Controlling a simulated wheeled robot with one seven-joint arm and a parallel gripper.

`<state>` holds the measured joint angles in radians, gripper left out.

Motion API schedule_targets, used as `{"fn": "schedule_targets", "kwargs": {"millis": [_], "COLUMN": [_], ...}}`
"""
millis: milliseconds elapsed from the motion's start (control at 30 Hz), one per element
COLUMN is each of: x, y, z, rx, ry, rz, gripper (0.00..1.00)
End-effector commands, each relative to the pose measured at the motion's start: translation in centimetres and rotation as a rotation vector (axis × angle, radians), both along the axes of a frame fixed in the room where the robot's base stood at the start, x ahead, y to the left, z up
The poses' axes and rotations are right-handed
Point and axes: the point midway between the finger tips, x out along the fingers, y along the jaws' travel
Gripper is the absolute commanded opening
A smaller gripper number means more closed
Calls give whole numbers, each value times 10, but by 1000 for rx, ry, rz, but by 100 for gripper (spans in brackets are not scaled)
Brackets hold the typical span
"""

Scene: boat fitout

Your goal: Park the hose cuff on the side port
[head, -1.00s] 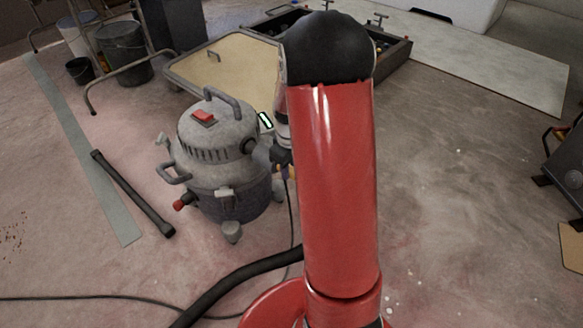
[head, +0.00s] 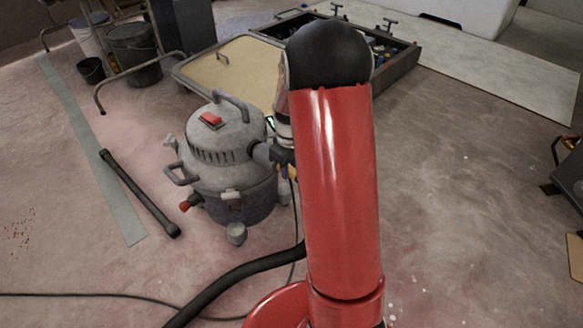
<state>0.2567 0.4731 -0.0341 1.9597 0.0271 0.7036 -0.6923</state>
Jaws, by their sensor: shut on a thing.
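The grey shop vacuum (head: 222,158) stands on the floor left of my red arm, with a red switch on top. A short grey cylinder (head: 262,152) bridges the side of its body and my gripper; it looks like the hose cuff at the side port. I cannot tell cuff from port here, nor whether it is fully seated. My gripper (head: 284,160) is shut on the cuff, partly hidden behind my arm. The black hose (head: 238,272) runs across the floor from behind my arm to the lower left.
A black tube (head: 140,193) lies on the floor left of the vacuum. A thin cable (head: 90,295) crosses the front floor. Buckets (head: 132,55), a beige panel (head: 228,68) and an open hatch box (head: 400,62) stand behind. The floor at right is mostly clear.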

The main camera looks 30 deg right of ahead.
Motion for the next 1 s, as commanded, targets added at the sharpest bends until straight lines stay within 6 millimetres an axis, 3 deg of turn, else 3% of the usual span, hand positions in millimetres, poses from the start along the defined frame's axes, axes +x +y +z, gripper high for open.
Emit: {"fn": "schedule_targets", "kwargs": {"millis": [1000], "x": [20], "y": [9], "z": [2], "rx": [0], "ry": [-14], "rz": [4], "gripper": [0]}}
